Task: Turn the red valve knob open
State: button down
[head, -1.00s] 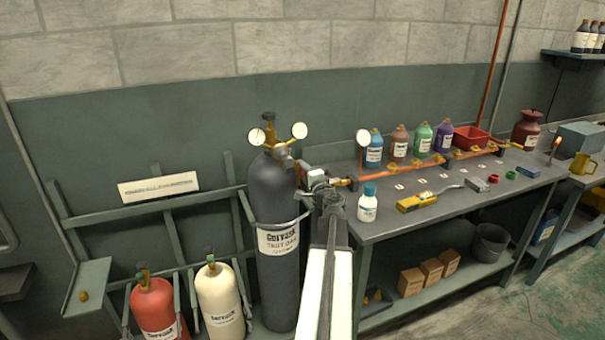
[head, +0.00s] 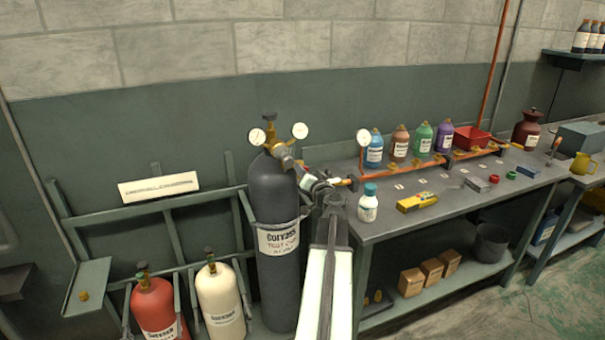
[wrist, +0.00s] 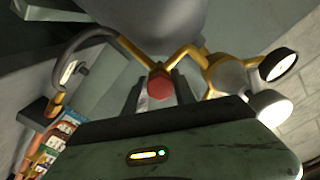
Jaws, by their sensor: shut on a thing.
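The red valve knob (wrist: 160,87) shows in the wrist view, between my gripper's two fingers and in front of yellow brass pipework. My gripper (wrist: 160,98) is shut on it. In the head view my gripper (head: 298,168) is at the brass regulator (head: 278,148) on top of the tall dark grey cylinder (head: 273,205). The knob is largely hidden there by my gripper and wrist.
Two round gauges (head: 257,136) flank the regulator. A red cylinder (head: 157,305) and a cream cylinder (head: 220,300) stand at lower left. The workbench (head: 385,222) on the right holds bottles, a yellow tool and an orange pipe.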

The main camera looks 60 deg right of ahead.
jog(key=shift+n, duration=0.8)
jog(key=c, duration=1)
grip_release()
jog(key=shift+s+a, duration=0.1)
jog(key=v, duration=0.7)
jog(key=shift+s+a, duration=0.15)
jog(key=shift+a, duration=0.05)
